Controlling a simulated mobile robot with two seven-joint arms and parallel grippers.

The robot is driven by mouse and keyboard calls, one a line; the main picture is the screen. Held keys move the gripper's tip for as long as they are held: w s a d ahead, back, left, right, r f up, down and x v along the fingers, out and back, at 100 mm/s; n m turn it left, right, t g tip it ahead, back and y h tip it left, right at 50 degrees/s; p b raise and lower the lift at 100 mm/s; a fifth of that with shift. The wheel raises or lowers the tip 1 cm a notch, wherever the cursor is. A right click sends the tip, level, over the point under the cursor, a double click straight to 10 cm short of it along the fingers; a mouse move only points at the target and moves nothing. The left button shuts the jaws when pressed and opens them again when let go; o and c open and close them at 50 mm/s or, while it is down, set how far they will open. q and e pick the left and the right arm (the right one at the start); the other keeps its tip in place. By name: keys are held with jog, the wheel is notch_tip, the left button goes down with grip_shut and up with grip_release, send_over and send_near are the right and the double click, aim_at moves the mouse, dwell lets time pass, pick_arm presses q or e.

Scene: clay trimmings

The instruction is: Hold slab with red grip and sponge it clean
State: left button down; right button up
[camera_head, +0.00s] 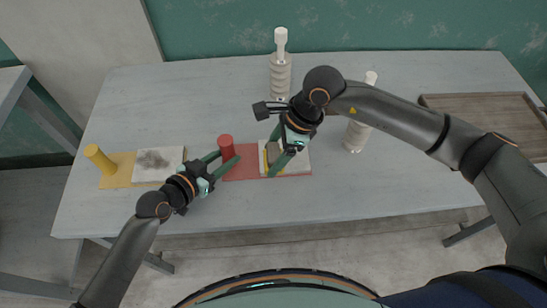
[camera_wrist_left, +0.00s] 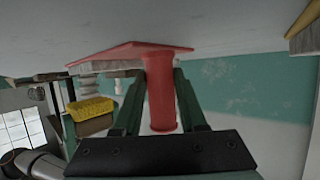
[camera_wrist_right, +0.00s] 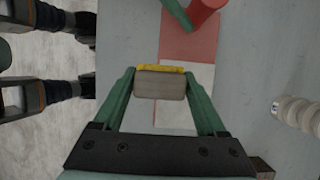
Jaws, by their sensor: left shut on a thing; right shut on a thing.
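The red grip (camera_head: 226,147) stands upright at the left end of a red board (camera_head: 242,172). My left gripper (camera_head: 223,162) is shut on it; the left wrist view shows the fingers on both sides of the red grip (camera_wrist_left: 160,95). A pale slab (camera_head: 297,162) lies on the board's right part, mostly hidden by my right gripper (camera_head: 279,158). The right gripper is shut on a sponge (camera_wrist_right: 160,84), grey-brown with a yellow layer, over the slab. Whether the sponge touches the slab is unclear. The slab's visible part looks pale, without a clear dark mark.
A yellow grip (camera_head: 97,157) on a yellow board, with a pale slab (camera_head: 158,162) bearing a dark smudge, lies at left. Two ribbed pale bottles (camera_head: 281,72) (camera_head: 356,136) stand behind and right of the right gripper. A brown tray (camera_head: 490,108) is far right. The table front is clear.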

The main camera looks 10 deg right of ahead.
jog(key=shift+r, duration=1.95)
pick_arm(q)
jog(key=shift+c, duration=1.9)
grip_release()
jog(key=v, duration=1.2)
jog(key=shift+w+a, duration=0.1)
